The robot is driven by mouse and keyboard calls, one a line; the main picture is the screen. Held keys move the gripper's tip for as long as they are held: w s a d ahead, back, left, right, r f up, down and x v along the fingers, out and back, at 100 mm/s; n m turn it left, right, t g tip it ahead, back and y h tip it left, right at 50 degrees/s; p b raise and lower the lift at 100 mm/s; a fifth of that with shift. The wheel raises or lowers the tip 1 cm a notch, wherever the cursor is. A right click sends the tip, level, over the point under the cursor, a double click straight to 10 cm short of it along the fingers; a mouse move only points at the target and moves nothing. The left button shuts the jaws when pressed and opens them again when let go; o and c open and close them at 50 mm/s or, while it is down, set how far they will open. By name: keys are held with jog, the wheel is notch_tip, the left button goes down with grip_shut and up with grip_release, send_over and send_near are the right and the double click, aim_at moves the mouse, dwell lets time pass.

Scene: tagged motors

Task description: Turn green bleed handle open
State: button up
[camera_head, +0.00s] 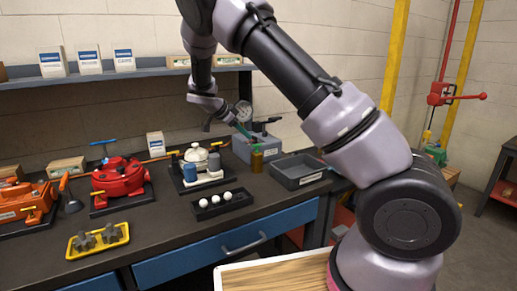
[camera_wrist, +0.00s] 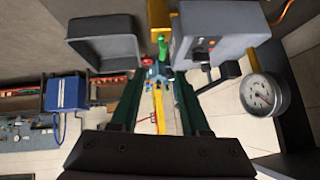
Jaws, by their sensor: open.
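A small green handle (camera_wrist: 162,46) shows in the wrist view, just ahead of and between my fingertips. It is beside an amber cylinder (camera_wrist: 159,12) and the grey box (camera_wrist: 218,22). The grey box also stands at the back of the bench in the head view (camera_head: 270,149), with the amber cylinder (camera_head: 257,160) at its front. My gripper (camera_wrist: 158,74) is open, with one dark green finger on each side and nothing seen between them. In the head view my gripper (camera_head: 247,134) reaches down in front of the box. I cannot tell whether it touches the handle.
A round gauge (camera_wrist: 262,95) and a black lever (camera_wrist: 222,74) are right of my fingers in the wrist view. An open grey tray (camera_head: 299,171) stands right of the box. A black rack with white balls (camera_head: 222,204) and a white-lidded pot (camera_head: 197,157) are to the left.

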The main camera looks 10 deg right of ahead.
aim_at(257, 145)
jog(key=x, duration=1)
jog(key=shift+w+f, duration=0.25)
jog(key=shift+f, duration=0.15)
grip_shut()
